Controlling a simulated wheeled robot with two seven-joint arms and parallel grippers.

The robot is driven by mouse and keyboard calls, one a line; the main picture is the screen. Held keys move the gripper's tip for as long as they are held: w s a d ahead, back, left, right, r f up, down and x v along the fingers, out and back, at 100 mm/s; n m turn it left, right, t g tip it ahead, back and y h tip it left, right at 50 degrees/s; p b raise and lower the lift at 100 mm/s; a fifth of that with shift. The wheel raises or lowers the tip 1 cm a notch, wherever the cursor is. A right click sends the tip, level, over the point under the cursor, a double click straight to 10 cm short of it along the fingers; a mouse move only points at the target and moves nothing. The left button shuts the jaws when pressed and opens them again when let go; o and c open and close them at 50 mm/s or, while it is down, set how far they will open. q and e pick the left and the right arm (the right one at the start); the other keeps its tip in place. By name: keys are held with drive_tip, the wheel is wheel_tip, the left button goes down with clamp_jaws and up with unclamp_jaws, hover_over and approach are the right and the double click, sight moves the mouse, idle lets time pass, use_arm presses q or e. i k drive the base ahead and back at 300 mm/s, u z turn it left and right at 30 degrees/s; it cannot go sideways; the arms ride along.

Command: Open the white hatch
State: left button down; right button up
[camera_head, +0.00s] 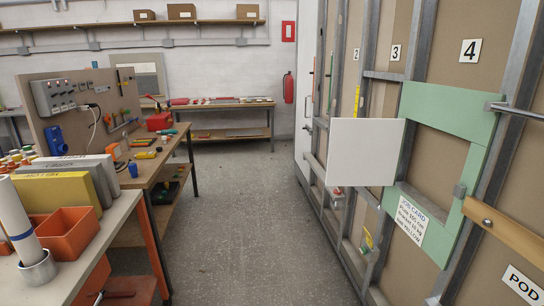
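The white hatch (365,152) is a flat, plain white panel at right of centre. It stands out from the pod wall, its broad face towards me, and looks swung open. Its right edge meets the left side of a green frame (475,165) on the wall. The frame surrounds a brown recess (437,162). No handle shows on the face that I see. Neither of my grippers is in view.
The pod wall (425,50) with metal studs runs along the right; a wooden rail (510,230) crosses it. A workbench (160,165) with tools and an orange bin (68,235) stand on the left. The grey floor (245,220) between is clear. A rear bench (220,104) stands beyond.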

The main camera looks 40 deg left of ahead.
sight(362, 151)
drive_tip(key=u, duration=0.6)
drive_tip(key=i, duration=1.15)
drive_tip(key=z, duration=0.15)
